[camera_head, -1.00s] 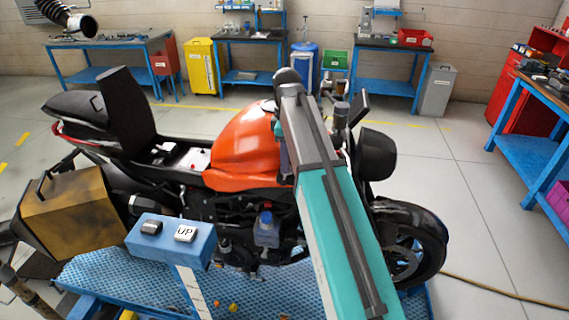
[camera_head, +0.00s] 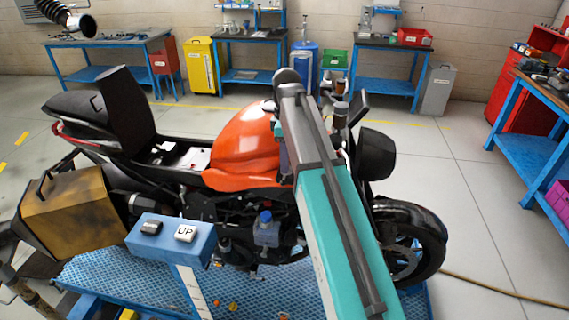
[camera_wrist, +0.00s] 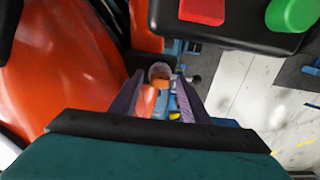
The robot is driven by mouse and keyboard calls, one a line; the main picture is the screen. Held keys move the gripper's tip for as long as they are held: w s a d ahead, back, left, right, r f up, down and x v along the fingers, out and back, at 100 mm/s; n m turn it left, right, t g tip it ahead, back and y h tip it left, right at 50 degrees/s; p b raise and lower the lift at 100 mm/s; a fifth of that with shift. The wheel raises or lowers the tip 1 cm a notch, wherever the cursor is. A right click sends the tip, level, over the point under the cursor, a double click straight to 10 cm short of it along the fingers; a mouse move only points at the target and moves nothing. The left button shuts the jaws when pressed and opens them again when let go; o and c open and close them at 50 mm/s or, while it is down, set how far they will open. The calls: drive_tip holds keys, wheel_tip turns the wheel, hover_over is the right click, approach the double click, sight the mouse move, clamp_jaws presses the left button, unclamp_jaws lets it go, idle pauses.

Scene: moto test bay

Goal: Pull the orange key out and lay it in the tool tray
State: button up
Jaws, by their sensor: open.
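My gripper (camera_wrist: 160,92) is open in the wrist view, its two dark purple fingers pointing at the motorcycle's handlebar area. Between the fingers are small orange parts, one of which looks like the orange key (camera_wrist: 161,84), beside a round grey ring. Whether the fingers touch it, and how it sits in its lock, I cannot tell. In the head view my teal and grey arm hides the key, and only a purple bit of the gripper shows beside the orange tank. No tray that I can clearly name as the tool tray is visible.
The motorcycle's orange tank (camera_head: 243,150) fills the left of the wrist view. A black control box with a red button (camera_wrist: 203,10) and a green button (camera_wrist: 292,14) is close above the fingers.

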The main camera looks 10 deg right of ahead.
clamp_jaws()
drive_tip(key=shift+r, duration=3)
